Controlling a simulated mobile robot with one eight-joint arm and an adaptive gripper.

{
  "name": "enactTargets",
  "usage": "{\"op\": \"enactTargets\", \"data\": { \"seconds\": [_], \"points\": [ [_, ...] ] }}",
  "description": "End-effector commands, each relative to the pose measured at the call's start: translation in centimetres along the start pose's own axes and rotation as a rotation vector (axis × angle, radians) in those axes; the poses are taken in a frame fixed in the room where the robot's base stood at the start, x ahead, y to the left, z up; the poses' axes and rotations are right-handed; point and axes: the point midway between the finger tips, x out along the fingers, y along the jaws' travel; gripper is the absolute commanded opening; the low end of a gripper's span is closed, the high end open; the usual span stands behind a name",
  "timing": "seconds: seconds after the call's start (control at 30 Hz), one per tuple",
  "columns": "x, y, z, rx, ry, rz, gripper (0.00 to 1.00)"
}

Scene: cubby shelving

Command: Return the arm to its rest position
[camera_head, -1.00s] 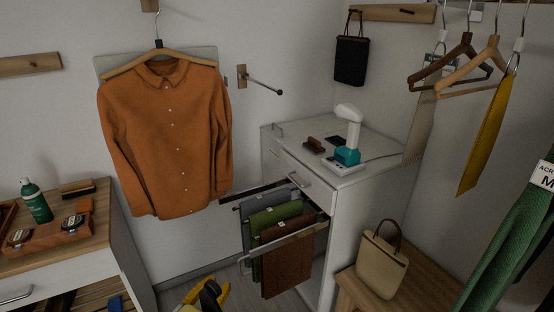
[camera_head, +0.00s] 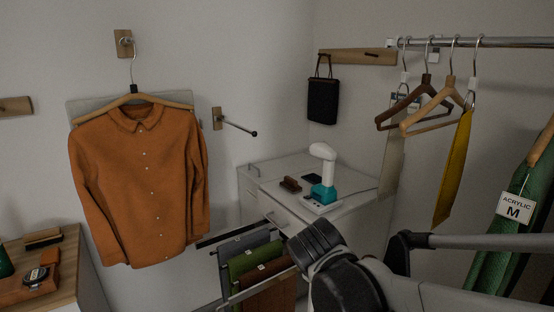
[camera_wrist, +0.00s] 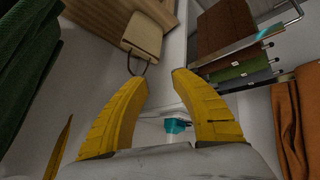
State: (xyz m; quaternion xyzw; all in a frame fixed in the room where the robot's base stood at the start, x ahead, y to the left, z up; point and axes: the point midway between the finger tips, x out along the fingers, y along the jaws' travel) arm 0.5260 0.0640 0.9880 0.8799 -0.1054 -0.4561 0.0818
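My gripper (camera_wrist: 158,78) shows in the wrist view as two yellow curved fingers. The fingertips are well apart with nothing between them, so it is open and empty. My arm (camera_head: 345,280) crosses the lower right of the head view, in front of the white cabinet and the hanging trousers. The gripper itself is not visible in the head view.
An orange shirt (camera_head: 145,185) hangs on the wall. A white cabinet (camera_head: 262,168) bears a teal-and-white steamer (camera_head: 323,180). A rail (camera_head: 500,42) with hangers and a yellow tie (camera_head: 453,165) is at right. A beige bag (camera_wrist: 143,35) shows in the wrist view.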

Motion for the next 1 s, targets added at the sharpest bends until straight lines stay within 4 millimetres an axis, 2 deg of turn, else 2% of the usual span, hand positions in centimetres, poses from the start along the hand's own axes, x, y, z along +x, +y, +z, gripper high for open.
{"op": "enactTargets", "data": {
  "seconds": [0.03, 0.2, 0.3, 0.43, 0.6, 1.0],
  "points": [
    [-1.1, 1.9, 1.5, 0.008, -0.016, -0.023, 0.30],
    [-4.2, 5.9, 6.6, 0.018, -0.039, -0.127, 0.30],
    [-5.7, 7.2, 9.5, 0.029, -0.033, -0.179, 0.30],
    [-6.8, 7.9, 12.2, 0.042, -0.015, -0.229, 0.30],
    [-7.4, 8.0, 13.9, 0.050, 0.004, -0.260, 0.30],
    [-7.4, 8.0, 14.0, 0.049, 0.007, -0.264, 0.30]
  ]
}}
